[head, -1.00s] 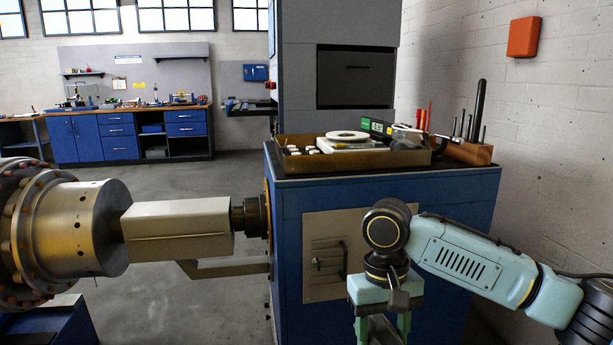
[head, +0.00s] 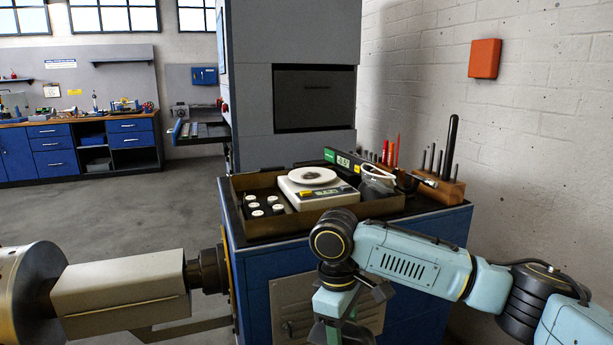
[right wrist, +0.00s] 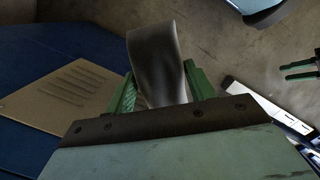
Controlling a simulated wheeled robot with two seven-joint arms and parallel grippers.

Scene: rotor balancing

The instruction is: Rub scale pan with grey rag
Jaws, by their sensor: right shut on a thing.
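The scale pan (head: 322,175) is a round white disc with a darker centre, on top of a white scale (head: 318,196) inside a brown tray on the blue cabinet. My right gripper (head: 338,335) is at the bottom of the head view, in front of the cabinet and below the pan; its fingertips are cut off there. In the right wrist view, my right gripper (right wrist: 160,95) is shut on the grey rag (right wrist: 155,55), which stands up between the green fingers. My left gripper (right wrist: 297,70) shows small at that view's right edge, its fingers apart and empty.
A wooden tool block (head: 440,188) stands farther right. A large metal shaft (head: 120,290) is at lower left.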

